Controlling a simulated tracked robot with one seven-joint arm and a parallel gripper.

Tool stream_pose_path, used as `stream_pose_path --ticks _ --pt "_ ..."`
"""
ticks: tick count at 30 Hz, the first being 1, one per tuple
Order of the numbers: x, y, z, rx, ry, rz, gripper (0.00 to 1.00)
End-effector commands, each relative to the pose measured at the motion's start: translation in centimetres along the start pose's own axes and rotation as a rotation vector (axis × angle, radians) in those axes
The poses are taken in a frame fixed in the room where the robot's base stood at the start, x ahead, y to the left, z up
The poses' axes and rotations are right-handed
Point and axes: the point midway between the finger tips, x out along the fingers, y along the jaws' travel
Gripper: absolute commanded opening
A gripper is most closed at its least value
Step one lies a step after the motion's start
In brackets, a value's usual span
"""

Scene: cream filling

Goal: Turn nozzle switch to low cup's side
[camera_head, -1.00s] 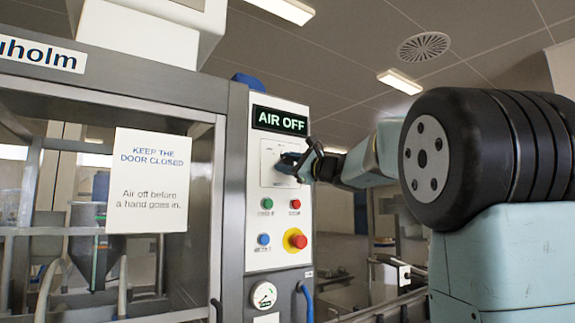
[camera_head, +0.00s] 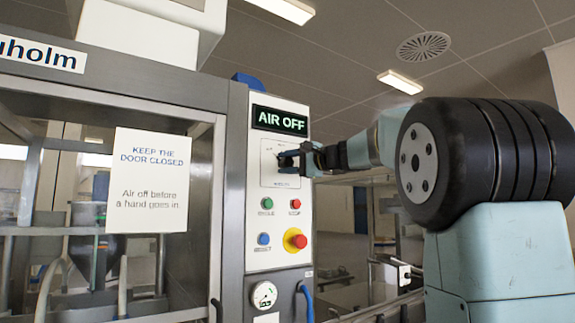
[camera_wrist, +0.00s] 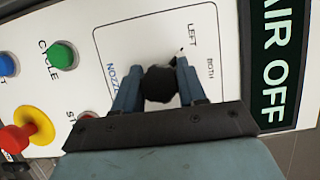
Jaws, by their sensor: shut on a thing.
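The nozzle switch is a dark round knob (camera_wrist: 159,84) on a white panel plate, which reads "LEFT", "BOTH" and part of "NOZZLE" in the wrist view. My gripper (camera_wrist: 160,80) has one blue-grey finger on each side of the knob and is shut on it. In the head view my gripper (camera_head: 289,160) reaches the panel from the right, roughly level, and covers the knob. No cups can be made out in either view.
The display (camera_head: 279,121) above the switch reads "AIR OFF". Below are a green button (camera_head: 267,204), a red button (camera_head: 295,204), a blue button (camera_head: 263,239) and a red emergency stop (camera_head: 298,241) on yellow. A glazed cabinet with a notice (camera_head: 149,180) stands left.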

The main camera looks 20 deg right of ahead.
Motion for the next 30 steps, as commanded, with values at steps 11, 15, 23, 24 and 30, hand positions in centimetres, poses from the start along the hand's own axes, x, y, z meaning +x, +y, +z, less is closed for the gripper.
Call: stream_pose_path --ticks 11,15,23,24,30 --pt "0.33 0.62 0.29 -0.025 -0.013 0.023 0.11" --pt "0.34 0.67 0.28 -0.024 -0.013 0.023 0.11" --pt "0.29 0.51 0.26 -0.025 -0.011 0.021 0.59" --pt "0.26 0.47 0.22 -0.026 -0.01 0.02 0.63" --pt "0.13 0.31 0.09 -0.026 -0.005 0.017 0.65"
